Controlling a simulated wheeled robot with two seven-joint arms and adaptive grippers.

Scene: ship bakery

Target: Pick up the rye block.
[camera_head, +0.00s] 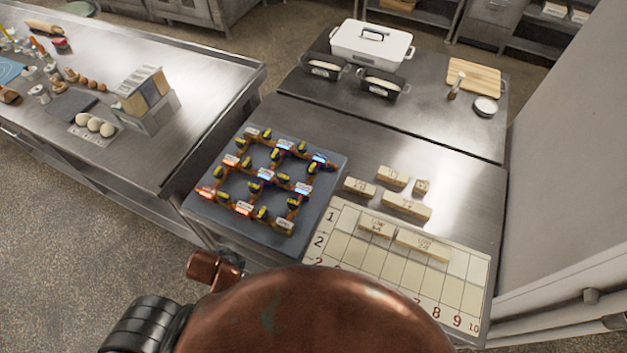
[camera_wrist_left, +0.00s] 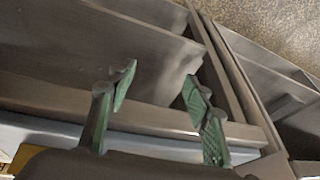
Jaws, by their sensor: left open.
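Several pale wooden blocks with small dark labels lie on the steel table right of centre in the head view. They include one at the left (camera_head: 359,187), one at the back (camera_head: 395,176), a small one (camera_head: 421,187) and a longer one (camera_head: 406,207). Two more, a shorter (camera_head: 376,226) and a longer (camera_head: 423,245), lie on the numbered grid board (camera_head: 452,287). The labels are too small to tell which is the rye block. My left gripper (camera_wrist_left: 158,85) is open and empty in its wrist view, with no block between its green-padded fingers. My right gripper is not in view.
A dark board (camera_head: 221,211) with a lit lattice stands left of the blocks. Behind are a white lidded box (camera_head: 371,44), two black tins (camera_head: 323,70) (camera_head: 381,84) and a cutting board (camera_head: 474,76). Bare steel lies right of the blocks.

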